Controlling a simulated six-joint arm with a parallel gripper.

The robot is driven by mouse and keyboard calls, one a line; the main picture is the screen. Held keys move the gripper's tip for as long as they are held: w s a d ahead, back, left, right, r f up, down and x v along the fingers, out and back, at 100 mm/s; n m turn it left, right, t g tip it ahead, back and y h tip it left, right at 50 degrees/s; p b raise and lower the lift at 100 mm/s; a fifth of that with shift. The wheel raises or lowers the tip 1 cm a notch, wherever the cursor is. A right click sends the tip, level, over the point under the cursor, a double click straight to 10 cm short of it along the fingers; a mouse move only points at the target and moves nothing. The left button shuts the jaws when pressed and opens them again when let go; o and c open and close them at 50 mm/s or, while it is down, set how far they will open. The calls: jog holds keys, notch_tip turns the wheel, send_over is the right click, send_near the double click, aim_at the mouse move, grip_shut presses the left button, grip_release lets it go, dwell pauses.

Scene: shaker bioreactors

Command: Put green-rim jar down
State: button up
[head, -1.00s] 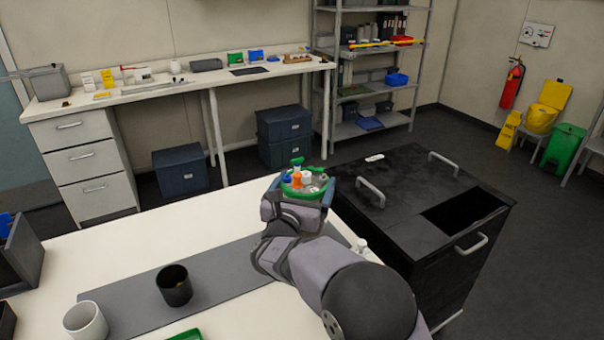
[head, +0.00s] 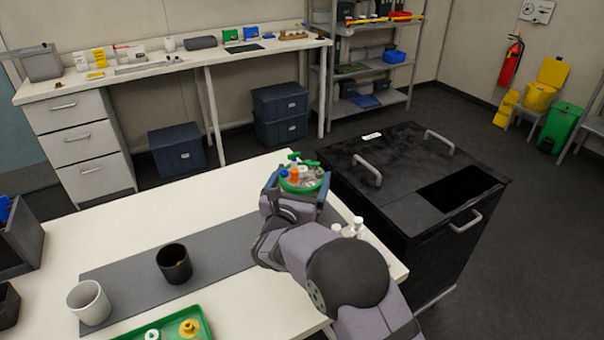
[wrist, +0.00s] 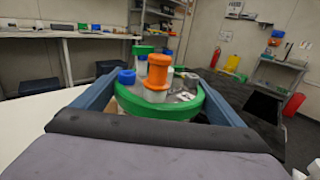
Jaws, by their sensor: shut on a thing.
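The green-rim jar (head: 303,181) is at the far right end of the white bench in the head view. Its lid carries an orange port, a blue cap, green-capped fittings and a metal fitting. My gripper (head: 300,183) is shut on the jar, with one blue finger on each side of it. In the wrist view the jar's green rim (wrist: 160,103) and lid fill the middle, between the two fingers (wrist: 158,98). The jar looks upright. My gripper and arm hide its lower body, so I cannot tell whether it touches the bench.
A grey mat (head: 215,250) lies on the white bench (head: 150,222). A black cup (head: 173,263) and a white cup (head: 90,303) stand on the left. A green tray (head: 200,322) is at the front. White bottles (head: 353,228) stand right of my arm. A black cabinet (head: 400,180) stands beyond the bench's right edge.

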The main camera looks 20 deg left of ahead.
jog(key=shift+r, duration=0.2)
jog(key=o, duration=1.8)
jog(key=shift+f, duration=0.25)
jog(key=shift+s+r, duration=0.1)
jog(key=shift+r, duration=0.05)
jog(key=s+b, duration=0.2)
jog(key=s, duration=1)
jog(key=shift+b, duration=0.4)
